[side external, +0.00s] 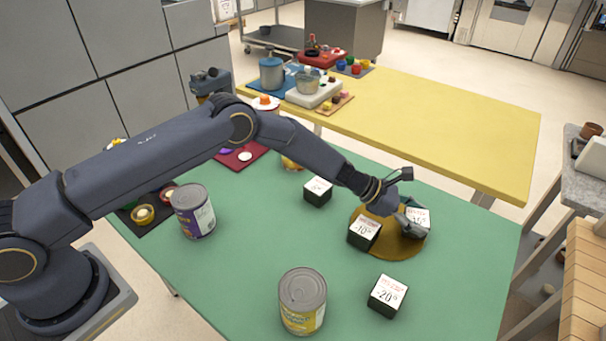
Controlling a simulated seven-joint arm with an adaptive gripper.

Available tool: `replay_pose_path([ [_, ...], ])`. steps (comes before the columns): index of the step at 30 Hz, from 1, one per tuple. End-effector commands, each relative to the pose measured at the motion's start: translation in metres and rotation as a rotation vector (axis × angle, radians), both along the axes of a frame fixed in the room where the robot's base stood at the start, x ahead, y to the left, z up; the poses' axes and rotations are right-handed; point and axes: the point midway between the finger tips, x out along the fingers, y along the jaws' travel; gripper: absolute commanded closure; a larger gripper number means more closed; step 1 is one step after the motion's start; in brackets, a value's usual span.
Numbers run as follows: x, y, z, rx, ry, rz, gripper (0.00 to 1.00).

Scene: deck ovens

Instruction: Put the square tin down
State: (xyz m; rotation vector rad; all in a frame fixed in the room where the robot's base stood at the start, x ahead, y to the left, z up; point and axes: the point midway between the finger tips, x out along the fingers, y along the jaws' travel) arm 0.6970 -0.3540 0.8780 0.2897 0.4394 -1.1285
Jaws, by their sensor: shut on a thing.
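My gripper (408,212) is at the right part of the green table, shut on a square tin (419,217), a small black box with a white printed top. The held tin is over the right part of a round golden-brown board (398,250); I cannot tell if it touches the board. The fingers partly hide the tin. A similar square tin (364,231) marked -10 is at the left part of the board. Another (387,295) marked -20 stands on the table in front, and one more (318,190) stands behind, left of the board.
A yellow-labelled can (302,301) stands at the front and a purple-labelled can (193,211) at the left of the green table (245,265). A yellow table (440,120) with pots and small items stands behind. Green surface is free between the cans and tins.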

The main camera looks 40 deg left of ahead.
Motion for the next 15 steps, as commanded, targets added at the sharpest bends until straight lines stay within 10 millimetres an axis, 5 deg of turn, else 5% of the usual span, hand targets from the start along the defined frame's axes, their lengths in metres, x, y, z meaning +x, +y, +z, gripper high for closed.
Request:
replay_pose_path([
  [5,0.0001,0.0,-0.0022,-0.001,0.0,0.0,0.89],
  [6,-0.0001,0.0002,-0.0036,0.001,0.001,0.0,0.37],
  [13,-0.0003,0.0002,-0.0033,0.001,0.0,0.0,0.13],
  [15,-0.0003,0.0001,-0.0032,0.001,0.001,0.0,0.13],
])
